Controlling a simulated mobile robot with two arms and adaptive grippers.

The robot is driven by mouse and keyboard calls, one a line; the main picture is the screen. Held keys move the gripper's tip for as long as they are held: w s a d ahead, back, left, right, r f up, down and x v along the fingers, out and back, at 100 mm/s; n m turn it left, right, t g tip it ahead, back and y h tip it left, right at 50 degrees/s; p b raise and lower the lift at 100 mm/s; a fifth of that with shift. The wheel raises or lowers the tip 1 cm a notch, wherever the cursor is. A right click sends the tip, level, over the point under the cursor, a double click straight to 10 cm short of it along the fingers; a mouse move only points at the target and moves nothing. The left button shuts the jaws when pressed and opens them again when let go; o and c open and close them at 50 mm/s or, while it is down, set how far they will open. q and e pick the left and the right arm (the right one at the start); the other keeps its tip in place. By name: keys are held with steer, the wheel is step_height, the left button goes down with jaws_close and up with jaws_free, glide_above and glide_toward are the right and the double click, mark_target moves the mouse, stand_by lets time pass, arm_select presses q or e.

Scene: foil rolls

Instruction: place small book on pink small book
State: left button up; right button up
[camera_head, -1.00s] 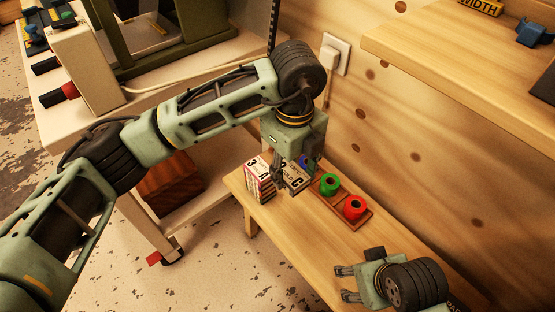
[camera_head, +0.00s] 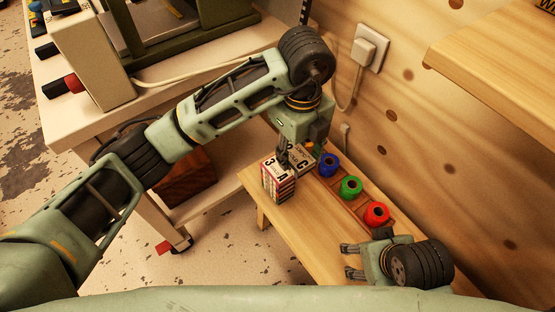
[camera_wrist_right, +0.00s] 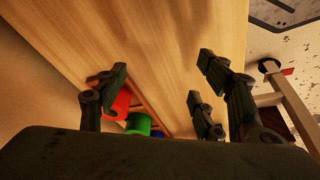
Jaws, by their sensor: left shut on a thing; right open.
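My left gripper (camera_head: 290,157) is shut on a small book with a pale cover marked "C" (camera_head: 304,164), at the far left end of the wooden bench. Its fingers hide part of the cover. Right beside it stands a block of small books (camera_head: 278,182) with "3" and "A" on top and pinkish-red and white striped sides. I cannot tell which is the pink small book, or whether the held book touches the block. My right gripper (camera_head: 349,261) is open and empty over the near part of the bench; its spread fingers show in the right wrist view (camera_wrist_right: 158,100).
Blue (camera_head: 329,164), green (camera_head: 350,187) and red (camera_head: 376,214) rolls stand in a wooden tray (camera_head: 361,214) along the wall. The bench (camera_head: 310,225) is clear in front of them. A white cart (camera_head: 150,200) stands to the left. A wooden shelf (camera_head: 490,75) juts out at upper right.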

mark_target(278, 168)
arm_select(q)
steer(key=w+a+f, duration=0.1)
steer(key=a, duration=0.1)
steer(key=w+a+f, duration=0.1)
steer(key=a+f, duration=0.1)
steer(key=shift+w, duration=0.2)
arm_select(e)
steer(key=shift+w+f, duration=0.15)
steer(key=shift+f, duration=0.35)
arm_select(q)
steer(key=shift+f+b, duration=0.3)
steer(key=shift+b, duration=0.05)
step_height(278, 168, down, 3)
steer(key=shift+f+b, duration=0.2)
steer(key=shift+b, duration=0.25)
arm_select(e)
steer(key=shift+w+a+f+t, duration=0.1)
steer(key=shift+w+f+t, duration=0.05)
steer(key=shift+w, duration=0.25)
steer(key=shift+w+f+t, duration=0.1)
steer(key=shift+w+t, duration=0.05)
steer(key=shift+w, duration=0.3)
steer(key=shift+w+a, duration=0.1)
arm_select(q)
steer(key=shift+f, duration=0.1)
arm_select(e)
steer(key=shift+w+r, duration=0.1)
steer(key=shift+w, duration=0.05)
arm_select(q)
steer(key=o, duration=1.3)
